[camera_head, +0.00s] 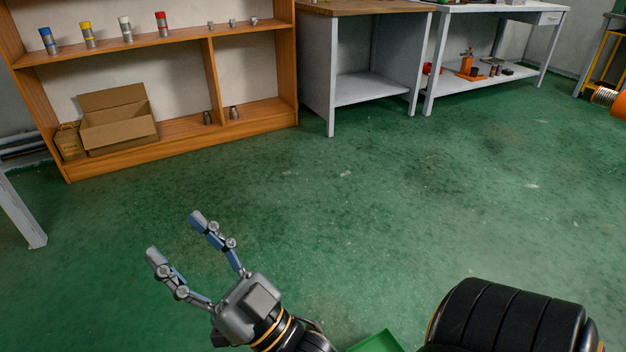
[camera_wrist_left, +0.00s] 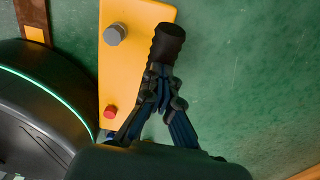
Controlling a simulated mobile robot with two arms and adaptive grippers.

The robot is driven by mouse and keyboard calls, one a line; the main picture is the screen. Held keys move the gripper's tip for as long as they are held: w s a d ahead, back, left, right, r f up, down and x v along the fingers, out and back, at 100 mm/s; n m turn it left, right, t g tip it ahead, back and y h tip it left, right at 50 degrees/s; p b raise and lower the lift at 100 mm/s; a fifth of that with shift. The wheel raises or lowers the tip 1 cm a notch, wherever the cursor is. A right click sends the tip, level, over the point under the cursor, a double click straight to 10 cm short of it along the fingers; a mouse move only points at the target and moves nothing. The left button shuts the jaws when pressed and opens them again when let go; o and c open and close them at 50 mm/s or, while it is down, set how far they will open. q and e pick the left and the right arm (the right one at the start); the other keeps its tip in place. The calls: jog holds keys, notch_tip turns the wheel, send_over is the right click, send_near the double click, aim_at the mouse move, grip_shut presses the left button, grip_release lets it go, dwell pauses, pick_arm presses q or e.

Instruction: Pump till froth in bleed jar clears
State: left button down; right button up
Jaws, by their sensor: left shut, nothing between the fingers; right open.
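My right gripper (camera_head: 174,237) is open and empty above the green floor in the head view, its two fingers spread toward the upper left. My left gripper (camera_wrist_left: 160,82) shows in the left wrist view with its fingers drawn together, shut. A dark rounded shape lies at its fingertips; I cannot tell whether it is a black grip or the tips themselves. Beside them is a yellow panel (camera_wrist_left: 140,60) with a grey round knob (camera_wrist_left: 115,34) and a red button (camera_wrist_left: 110,111). I cannot identify a bleed jar, froth or a pump in either view.
A wooden shelf (camera_head: 160,42) with coloured-top cylinders and an open cardboard box (camera_head: 117,120) stands at the back left. Grey workbenches (camera_head: 365,50) stand behind. An orange object (camera_head: 619,105) is at the right edge. The middle floor (camera_head: 380,190) is clear.

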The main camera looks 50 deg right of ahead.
pick_arm(q)
jog(key=shift+f, duration=0.25)
pick_arm(e)
jog(key=shift+s+r+t, duration=0.35)
jog(key=shift+r+t, duration=0.05)
